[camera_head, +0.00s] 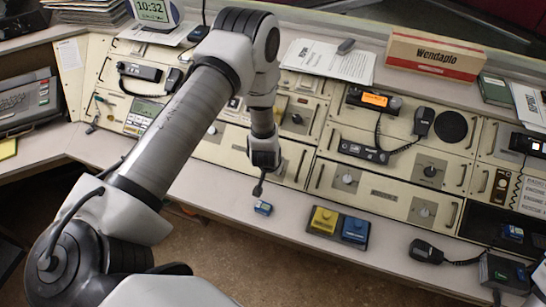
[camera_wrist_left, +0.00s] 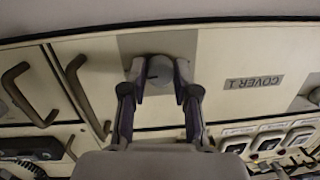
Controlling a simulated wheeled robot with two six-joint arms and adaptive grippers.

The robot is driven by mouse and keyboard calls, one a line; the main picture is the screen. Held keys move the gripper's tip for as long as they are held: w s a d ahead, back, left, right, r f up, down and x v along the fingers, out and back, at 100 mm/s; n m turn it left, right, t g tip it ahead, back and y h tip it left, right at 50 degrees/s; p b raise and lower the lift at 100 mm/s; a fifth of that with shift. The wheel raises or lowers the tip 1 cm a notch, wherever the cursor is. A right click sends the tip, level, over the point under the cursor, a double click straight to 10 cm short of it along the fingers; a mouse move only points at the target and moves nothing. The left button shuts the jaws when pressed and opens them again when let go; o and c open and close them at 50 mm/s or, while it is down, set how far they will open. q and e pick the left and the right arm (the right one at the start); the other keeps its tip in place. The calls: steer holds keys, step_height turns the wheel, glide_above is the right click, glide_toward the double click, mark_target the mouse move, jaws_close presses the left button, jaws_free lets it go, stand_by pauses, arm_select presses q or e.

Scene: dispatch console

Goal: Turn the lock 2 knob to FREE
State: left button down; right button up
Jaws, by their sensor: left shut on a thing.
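My left gripper (camera_head: 259,186) reaches down to the lower panels of the console in the head view. In the left wrist view its two fingers (camera_wrist_left: 160,92) are shut on a round grey knob (camera_wrist_left: 160,68), one finger on each side. The knob sits on a grey plate on a cream panel, next to an upside-down label reading COVER 1 (camera_wrist_left: 254,82). In the head view the gripper and arm hide this knob. No lock 2 or FREE marking is readable.
Panel handles (camera_wrist_left: 30,95) stand out left of the fingers in the wrist view. Other knobs (camera_head: 347,179) lie to the right in the head view. A small blue item (camera_head: 263,208) and a yellow-and-blue button box (camera_head: 338,227) are on the desk edge.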

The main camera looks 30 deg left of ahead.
arm_select(q)
steer(key=shift+w+m, duration=0.1)
steer(key=shift+m, duration=0.4)
steer(key=c, duration=0.9)
jaws_free()
steer(key=shift+o, duration=0.2)
steer(key=v, duration=1.2)
steer(key=shift+f, duration=0.15)
